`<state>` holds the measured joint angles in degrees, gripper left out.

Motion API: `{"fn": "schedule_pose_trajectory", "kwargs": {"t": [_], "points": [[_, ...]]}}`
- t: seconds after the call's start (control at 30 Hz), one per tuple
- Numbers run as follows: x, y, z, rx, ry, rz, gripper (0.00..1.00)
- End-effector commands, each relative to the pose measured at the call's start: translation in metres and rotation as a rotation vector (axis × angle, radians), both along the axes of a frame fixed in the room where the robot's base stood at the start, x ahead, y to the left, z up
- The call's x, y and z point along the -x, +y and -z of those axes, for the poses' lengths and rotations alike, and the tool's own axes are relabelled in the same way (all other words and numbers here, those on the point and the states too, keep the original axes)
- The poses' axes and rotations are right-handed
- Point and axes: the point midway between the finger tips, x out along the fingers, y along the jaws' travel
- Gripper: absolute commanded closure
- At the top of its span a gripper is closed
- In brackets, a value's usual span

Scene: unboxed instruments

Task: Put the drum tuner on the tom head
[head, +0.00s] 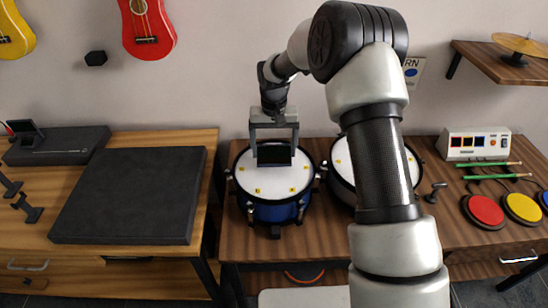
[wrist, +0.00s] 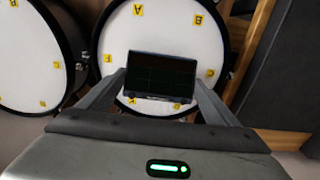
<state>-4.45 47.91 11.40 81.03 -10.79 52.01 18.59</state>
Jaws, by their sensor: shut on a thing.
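The drum tuner (head: 274,155) is a small dark box with a black screen. My gripper (head: 274,146) is shut on it, with one finger at each side. It also shows between the fingers in the wrist view (wrist: 161,76). The tom head (head: 272,183) is the white skin of a blue drum with small yellow letter tags, and it lies under the tuner in the wrist view (wrist: 160,30). The tuner is over the far part of the head; I cannot tell whether it touches. The tuner covers part of the head.
A second drum (head: 343,165) stands close on the right, partly hidden by my arm. Left is a table with a dark flat pad (head: 130,195) and a black case (head: 60,146). On the right are a white box (head: 475,143), green sticks and coloured pads (head: 484,211).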

Motion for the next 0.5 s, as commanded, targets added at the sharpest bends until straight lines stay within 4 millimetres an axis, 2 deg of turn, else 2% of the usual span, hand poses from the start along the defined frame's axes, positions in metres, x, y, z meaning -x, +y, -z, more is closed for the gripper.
{"fn": "schedule_pose_trajectory", "kwargs": {"t": [0.23, 0.5], "points": [[0.001, 0.000, 0.032, 0.000, 0.004, 0.000, 0.41], [0.000, 0.000, 0.036, -0.001, 0.000, 0.000, 0.41]]}}
